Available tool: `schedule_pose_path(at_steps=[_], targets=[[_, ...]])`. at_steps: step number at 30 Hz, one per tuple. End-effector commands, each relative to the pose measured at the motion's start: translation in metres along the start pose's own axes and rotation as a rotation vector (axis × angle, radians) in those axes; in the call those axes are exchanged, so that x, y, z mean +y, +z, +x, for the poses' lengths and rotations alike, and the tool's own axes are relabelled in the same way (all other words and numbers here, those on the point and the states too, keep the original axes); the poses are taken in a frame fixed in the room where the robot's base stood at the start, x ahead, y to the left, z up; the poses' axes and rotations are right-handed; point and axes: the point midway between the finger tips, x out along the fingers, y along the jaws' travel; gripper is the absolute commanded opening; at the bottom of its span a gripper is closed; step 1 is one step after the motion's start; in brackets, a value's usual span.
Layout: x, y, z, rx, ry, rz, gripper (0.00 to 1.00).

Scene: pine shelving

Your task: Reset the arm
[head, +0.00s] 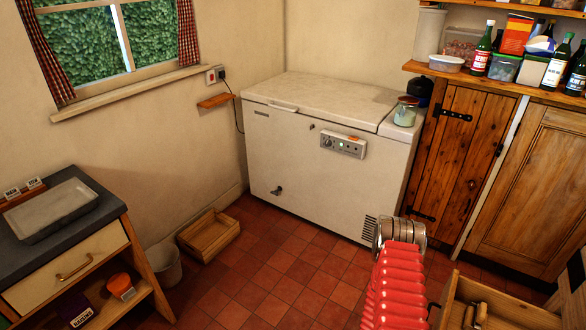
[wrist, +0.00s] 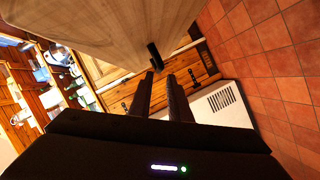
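My gripper (wrist: 160,76) shows in the wrist view as two dark fingers with a gap between them. It is open and I see nothing held in it. A dark handle (wrist: 155,56) on a pale wooden panel (wrist: 110,28) is just beyond the fingertips; I cannot tell whether they touch it. In the head view my red ribbed arm rises at the bottom, right of centre, and the gripper itself is out of sight. An open wooden drawer (head: 512,316) with a few items in it is to the right of my arm.
A white chest freezer (head: 300,165) with a jar (head: 406,111) on it stands behind my arm. Wooden cupboard doors (head: 466,150) and a laden shelf (head: 480,80) are at right. A wooden crate (head: 208,235) lies on the tiles. The red tiled floor (head: 260,290) at centre is clear.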

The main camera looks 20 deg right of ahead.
Motion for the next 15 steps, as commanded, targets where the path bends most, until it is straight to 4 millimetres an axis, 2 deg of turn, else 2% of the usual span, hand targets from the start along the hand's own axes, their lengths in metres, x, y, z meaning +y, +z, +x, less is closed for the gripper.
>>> schedule_pose_path(at_steps=[9, 15], targets=[[0.002, 0.001, 0.043, -0.001, 0.004, 0.003, 0.17], [0.001, 0.0, 0.062, 0.0, 0.003, 0.002, 0.17]])
